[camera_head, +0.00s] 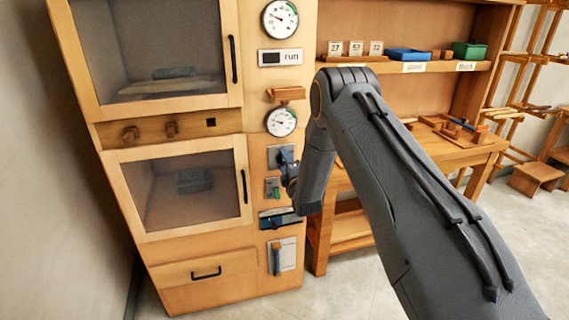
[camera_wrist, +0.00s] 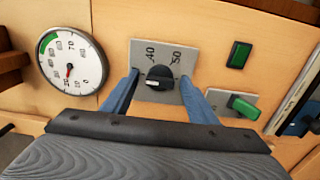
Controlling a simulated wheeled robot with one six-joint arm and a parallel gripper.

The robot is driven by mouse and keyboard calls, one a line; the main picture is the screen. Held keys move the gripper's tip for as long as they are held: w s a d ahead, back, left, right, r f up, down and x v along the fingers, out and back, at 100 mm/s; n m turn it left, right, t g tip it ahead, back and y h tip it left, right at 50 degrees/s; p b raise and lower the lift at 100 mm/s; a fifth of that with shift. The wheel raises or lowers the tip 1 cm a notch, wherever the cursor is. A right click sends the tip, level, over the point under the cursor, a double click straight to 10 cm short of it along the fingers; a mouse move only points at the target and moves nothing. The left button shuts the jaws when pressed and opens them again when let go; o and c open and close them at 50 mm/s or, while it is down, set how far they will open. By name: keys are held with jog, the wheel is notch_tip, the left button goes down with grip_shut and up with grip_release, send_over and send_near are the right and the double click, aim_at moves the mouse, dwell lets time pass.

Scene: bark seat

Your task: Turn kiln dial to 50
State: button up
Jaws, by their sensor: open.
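The kiln dial is a black knob (camera_wrist: 159,78) on a grey plate (camera_wrist: 180,56) marked 40 and 50 in the wrist view. A pale mark shows on the knob's lower left side. In the head view the dial's plate (camera_head: 275,157) sits below the lower gauge, and my arm and gripper partly cover it. My gripper (camera_wrist: 160,76) is open, with one blue finger on each side of the knob. Gaps show between the knob and both fingers. How deep the fingertips reach beside the knob is hard to tell.
A round gauge with a red needle (camera_wrist: 70,64) lies left of the dial. A green button (camera_wrist: 239,55) and a green switch (camera_wrist: 243,106) lie to its right. The kiln cabinet has two windowed doors; a workbench (camera_head: 440,152) stands to the right.

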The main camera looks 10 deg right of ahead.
jog(key=c, duration=1.1)
jog(key=shift+o, duration=0.2)
